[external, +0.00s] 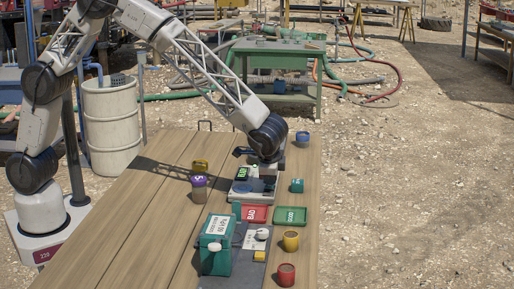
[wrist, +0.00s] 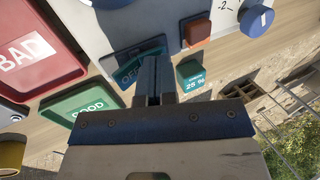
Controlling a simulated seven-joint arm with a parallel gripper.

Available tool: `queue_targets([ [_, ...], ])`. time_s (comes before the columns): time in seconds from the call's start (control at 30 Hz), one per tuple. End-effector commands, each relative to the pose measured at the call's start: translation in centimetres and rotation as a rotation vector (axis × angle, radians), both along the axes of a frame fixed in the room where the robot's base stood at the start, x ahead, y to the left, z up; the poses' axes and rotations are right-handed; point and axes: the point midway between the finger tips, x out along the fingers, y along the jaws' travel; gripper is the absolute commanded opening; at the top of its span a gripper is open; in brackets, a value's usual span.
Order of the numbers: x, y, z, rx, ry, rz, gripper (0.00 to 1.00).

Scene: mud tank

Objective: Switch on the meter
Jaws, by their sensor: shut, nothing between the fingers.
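The meter (external: 240,198) is a pale box with a lit green display (external: 241,173), standing on the wooden table. In the wrist view its white face (wrist: 150,22) shows at the top, with a red-brown button (wrist: 198,32), a blue knob (wrist: 257,20) and a dark teal part marked "OFF" (wrist: 127,72). My gripper (wrist: 152,62) is shut and empty, its fingertips close over the "OFF" part and partly hiding it. I cannot tell whether they touch. In the external view my gripper (external: 268,180) is low at the meter's right side.
A red BAD tray (external: 248,219) and a green GOOD tray (external: 291,222) lie in front of the meter. A teal box (external: 216,247) stands nearer. The table's left is clear.

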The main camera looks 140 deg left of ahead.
Motion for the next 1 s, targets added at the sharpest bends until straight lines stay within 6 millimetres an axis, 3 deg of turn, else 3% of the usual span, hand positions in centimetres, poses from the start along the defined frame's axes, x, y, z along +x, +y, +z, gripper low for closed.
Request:
queue_targets([
  [1.0,0.94,-0.94,0.83,0.001,0.001,0.0,0.0],
])
